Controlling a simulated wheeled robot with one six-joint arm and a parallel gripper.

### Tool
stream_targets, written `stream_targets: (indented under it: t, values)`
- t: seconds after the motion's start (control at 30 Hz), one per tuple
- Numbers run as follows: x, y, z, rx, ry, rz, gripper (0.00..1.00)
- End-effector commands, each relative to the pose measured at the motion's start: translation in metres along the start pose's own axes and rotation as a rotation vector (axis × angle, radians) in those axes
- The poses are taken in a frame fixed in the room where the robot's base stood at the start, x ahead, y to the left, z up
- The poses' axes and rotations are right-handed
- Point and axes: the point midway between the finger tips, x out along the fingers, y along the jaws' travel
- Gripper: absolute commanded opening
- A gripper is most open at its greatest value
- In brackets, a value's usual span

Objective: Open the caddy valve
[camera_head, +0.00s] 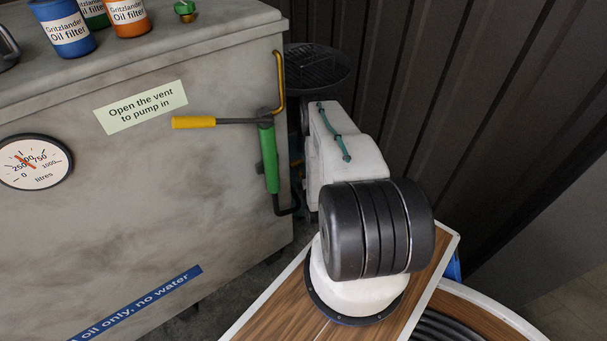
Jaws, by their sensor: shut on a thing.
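A dark round pan with a grille (318,66), which looks like the top of the caddy, stands behind the right end of a grey tank, against the dark wall. Its lower part is mostly hidden by the tank and my arm, and I cannot make out its valve. My white and black arm reaches away from me towards the space below the pan, beside the tank's right edge. My gripper is hidden behind my own arm, so its jaws and what they touch do not show.
The grey tank (170,215) fills the left, with a gauge (34,161) and a green hand pump (268,158) with a yellow handle (194,122) sticking out. A small green valve (186,9) and oil filters (64,27) stand on top. The corrugated wall (450,100) closes the back right.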

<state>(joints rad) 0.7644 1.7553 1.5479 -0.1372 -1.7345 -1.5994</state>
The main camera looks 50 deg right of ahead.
Motion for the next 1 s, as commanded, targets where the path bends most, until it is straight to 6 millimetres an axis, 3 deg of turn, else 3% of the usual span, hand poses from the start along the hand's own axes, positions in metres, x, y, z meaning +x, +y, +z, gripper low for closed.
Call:
stream_targets:
  t: [0.43,0.47,0.5,0.53,0.83,1.0]
  values:
    - [0.0,0.0,0.0,-0.009,-0.001,0.002,0.19]
    - [0.0,0.0,0.0,-0.008,-0.001,0.002,0.5]
    - [0.0,0.0,0.0,-0.008,0.0,0.002,0.61]
    - [0.0,0.0,0.0,-0.008,0.0,0.002,0.63]
    - [-0.002,-0.001,0.0,-0.007,0.0,0.001,0.63]
    - [-0.024,-0.001,0.0,-0.007,0.0,-0.002,0.63]
